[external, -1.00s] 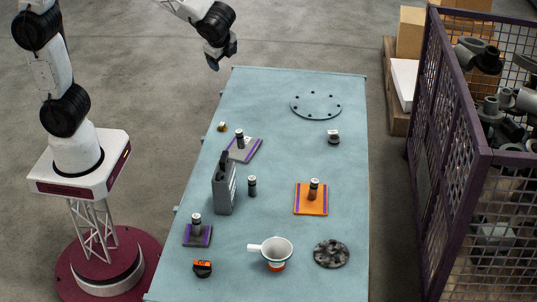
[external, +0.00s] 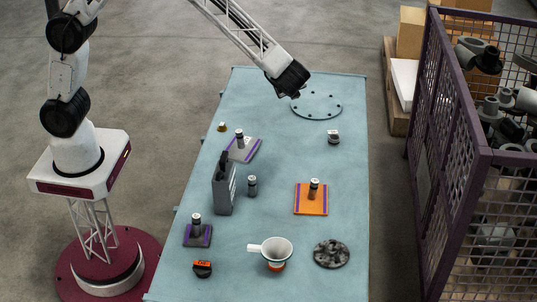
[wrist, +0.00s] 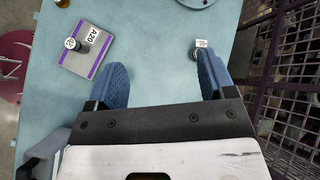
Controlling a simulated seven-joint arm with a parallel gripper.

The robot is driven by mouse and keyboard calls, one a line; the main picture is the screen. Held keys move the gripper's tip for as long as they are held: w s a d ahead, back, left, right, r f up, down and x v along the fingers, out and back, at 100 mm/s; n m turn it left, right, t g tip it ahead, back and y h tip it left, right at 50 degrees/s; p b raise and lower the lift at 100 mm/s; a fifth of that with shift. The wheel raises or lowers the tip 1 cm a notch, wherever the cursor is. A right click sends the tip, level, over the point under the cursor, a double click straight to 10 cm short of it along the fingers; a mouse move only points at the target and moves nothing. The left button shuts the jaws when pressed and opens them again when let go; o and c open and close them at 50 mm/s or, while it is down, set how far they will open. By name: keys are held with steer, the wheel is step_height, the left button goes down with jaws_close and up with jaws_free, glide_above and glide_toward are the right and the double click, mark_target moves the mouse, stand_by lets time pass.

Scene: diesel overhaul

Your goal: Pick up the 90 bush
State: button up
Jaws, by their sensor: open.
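I cannot read a 90 mark with certainty on any part. A short dark and silver bush with a pale label (external: 333,138) stands on the right side of the table. It shows in the wrist view (wrist: 201,44), its lower part hidden by my right finger. Dark light-topped cylinders stand on the grey plate (external: 239,136), beside the grey upright block (external: 252,186), on the orange plate (external: 314,188) and on the small dark plate (external: 196,221). My gripper (external: 294,94) is open and empty above the far part of the table; its blue fingers (wrist: 162,60) are wide apart.
The grey upright block (external: 223,190) stands tall at mid-left. A drilled disc (external: 316,105) lies at the far end. A white-handled cup (external: 276,249), a dark disc (external: 332,254) and an orange-black item (external: 202,268) are near. A mesh cage (external: 440,150) stands right of the table.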

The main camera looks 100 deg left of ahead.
steer(key=w+a+f+m+y, duration=0.2)
steer(key=w+a+f+m, duration=0.15)
steer(key=w+f, duration=0.8)
steer(key=m+t+y, duration=0.2)
steer(key=m, duration=0.2)
glide_toward(331, 137)
steer(key=shift+r+n, duration=0.1)
steer(key=shift+n, duration=0.15)
steer(key=shift+x, duration=1.3)
steer(key=shift+x, duration=2.6)
